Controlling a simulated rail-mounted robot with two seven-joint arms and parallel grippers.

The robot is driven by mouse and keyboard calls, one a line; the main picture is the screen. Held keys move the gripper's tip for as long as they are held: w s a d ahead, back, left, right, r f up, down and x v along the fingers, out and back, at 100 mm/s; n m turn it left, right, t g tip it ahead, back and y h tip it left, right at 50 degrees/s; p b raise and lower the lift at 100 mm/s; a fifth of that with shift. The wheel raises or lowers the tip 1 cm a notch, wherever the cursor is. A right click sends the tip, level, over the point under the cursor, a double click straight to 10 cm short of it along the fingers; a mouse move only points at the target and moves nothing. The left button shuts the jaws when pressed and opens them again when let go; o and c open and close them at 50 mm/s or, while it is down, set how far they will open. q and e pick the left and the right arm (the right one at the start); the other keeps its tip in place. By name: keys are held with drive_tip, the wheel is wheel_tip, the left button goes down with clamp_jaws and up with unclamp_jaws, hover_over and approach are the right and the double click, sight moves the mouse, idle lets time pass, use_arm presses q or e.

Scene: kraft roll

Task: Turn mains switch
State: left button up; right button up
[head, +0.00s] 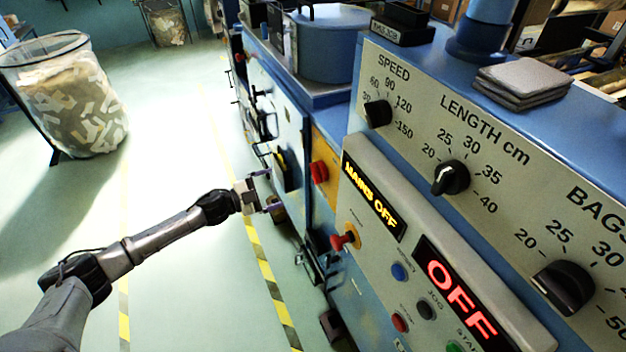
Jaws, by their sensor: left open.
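A red rotary knob (318,172) sits on a yellow-orange plate (326,150) on the side of the blue machine; it looks like the mains switch, but its label cannot be read. My left gripper (268,190) is open and empty, with its fingers apart and pointing at the machine. It is to the left of the red knob and apart from it, near a dark handle-like part (284,170) on the machine's side. Whether a finger touches that part cannot be told. A lit display (372,200) reads MAINS OFF. My right gripper is not in view.
The control panel (500,150) carries black dials, a red knob (345,238), several push buttons and a red OFF display (460,300). Stacked grey pads (522,80) lie on top. A clear bin of scraps (70,100) stands at left. The floor between is open, with yellow-black tape.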

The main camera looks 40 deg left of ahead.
sight(313, 176)
use_arm(q)
drive_tip(key=x, duration=1.3)
drive_tip(key=shift+w, duration=0.15)
drive_tip(key=shift+d, duration=0.1)
drive_tip(key=shift+c, duration=0.2)
drive_tip(key=c, duration=0.9)
